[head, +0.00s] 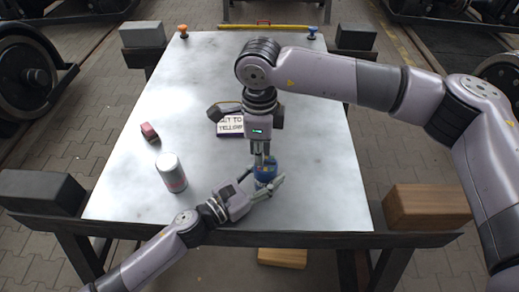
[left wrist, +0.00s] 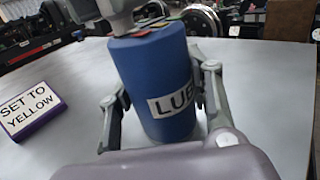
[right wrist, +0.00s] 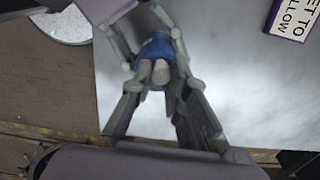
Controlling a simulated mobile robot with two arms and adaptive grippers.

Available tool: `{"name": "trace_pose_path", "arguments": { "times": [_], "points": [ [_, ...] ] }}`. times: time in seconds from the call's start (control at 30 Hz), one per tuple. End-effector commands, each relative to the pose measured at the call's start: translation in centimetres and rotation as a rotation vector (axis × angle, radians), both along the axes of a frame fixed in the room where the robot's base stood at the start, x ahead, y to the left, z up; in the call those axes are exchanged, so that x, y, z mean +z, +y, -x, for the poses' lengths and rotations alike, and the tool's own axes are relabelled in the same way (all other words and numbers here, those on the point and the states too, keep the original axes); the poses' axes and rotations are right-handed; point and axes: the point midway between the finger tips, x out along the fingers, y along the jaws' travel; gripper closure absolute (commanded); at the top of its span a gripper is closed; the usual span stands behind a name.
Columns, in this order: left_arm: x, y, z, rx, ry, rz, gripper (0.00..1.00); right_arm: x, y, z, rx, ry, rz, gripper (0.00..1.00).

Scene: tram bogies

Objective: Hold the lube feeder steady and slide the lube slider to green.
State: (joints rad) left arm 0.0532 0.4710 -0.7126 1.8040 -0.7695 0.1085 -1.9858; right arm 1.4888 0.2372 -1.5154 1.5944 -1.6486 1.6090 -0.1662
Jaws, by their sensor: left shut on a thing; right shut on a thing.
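The lube feeder is a blue upright cylinder with a "LUB…" label; it stands near the table's front edge in the head view (head: 266,169) and fills the middle of the left wrist view (left wrist: 150,75). My left gripper (head: 262,186) is shut around its sides, a finger on either side. My right gripper (head: 261,157) points down at the feeder's top and is shut there, its tips close together in the right wrist view (right wrist: 152,73). The lube slider is hidden by these fingertips. Coloured patches show along the top rim, partly covered; I cannot tell the slider's position.
A sign (head: 230,128) on the table reads "SET TO YELLOW", not green. A yellow bar (head: 263,27) lies at the back edge. The table's right side is clear.

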Motion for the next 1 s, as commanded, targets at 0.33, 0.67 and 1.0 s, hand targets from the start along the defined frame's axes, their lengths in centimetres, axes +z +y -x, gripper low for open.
{"name": "trace_pose_path", "arguments": {
  "times": [0.33,0.67,1.0],
  "points": [
    [0.0,0.0,0.0,-0.001,0.001,-0.001,0.85,0.0,-0.4,-0.1,-0.002,-0.002,0.0,1.0],
    [0.0,0.0,0.0,-0.001,0.001,-0.001,0.85,0.1,-1.4,-0.1,-0.003,-0.004,0.001,1.0],
    [0.0,0.0,0.1,-0.001,0.001,-0.001,0.85,0.1,-2.5,-0.1,-0.004,-0.004,0.001,1.0]
  ]
}}
